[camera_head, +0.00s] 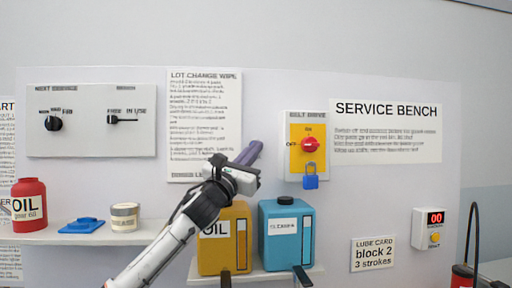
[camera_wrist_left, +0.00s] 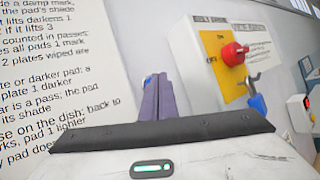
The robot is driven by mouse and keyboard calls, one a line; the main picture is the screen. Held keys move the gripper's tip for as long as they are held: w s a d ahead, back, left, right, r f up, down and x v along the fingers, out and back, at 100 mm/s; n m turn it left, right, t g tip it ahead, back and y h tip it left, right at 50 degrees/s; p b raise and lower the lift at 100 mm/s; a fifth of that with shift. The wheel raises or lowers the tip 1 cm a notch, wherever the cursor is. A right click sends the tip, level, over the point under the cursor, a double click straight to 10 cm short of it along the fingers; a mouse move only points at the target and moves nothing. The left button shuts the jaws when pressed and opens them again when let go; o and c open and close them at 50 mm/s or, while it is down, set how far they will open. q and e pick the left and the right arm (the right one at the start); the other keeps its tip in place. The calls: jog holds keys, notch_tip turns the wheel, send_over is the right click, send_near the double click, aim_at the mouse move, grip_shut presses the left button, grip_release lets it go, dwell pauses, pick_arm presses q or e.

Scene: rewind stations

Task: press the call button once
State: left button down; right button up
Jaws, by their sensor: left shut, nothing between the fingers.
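A small white box (camera_head: 428,229) with a red "00" display is on the wall at the far right of the head view. A round yellow button (camera_head: 435,238) sits on its front; the lettering is too small to read, so I cannot tell if this is the call button. The box also shows at the right edge of the wrist view (camera_wrist_left: 300,112). My left gripper (camera_head: 250,153), with purple fingers, is shut and empty in front of the wall above the jugs, well left of the box. Its fingers stand upright in the wrist view (camera_wrist_left: 157,98). My right gripper is not in view.
A yellow panel with a red knob (camera_head: 311,145) and blue padlock (camera_head: 310,177) lies between my left gripper and the box. A yellow jug (camera_head: 237,255) and a blue jug (camera_head: 285,245) stand below. A dark hose (camera_head: 475,230) rises at the right.

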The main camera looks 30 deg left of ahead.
pick_arm(q)
jog(key=shift+s+d, duration=0.3)
jog(key=shift+s, duration=0.05)
jog(key=s+d, duration=0.1)
jog(key=s, duration=0.1)
jog(key=s+d, duration=0.2)
dwell(0.5)
dwell(0.7)
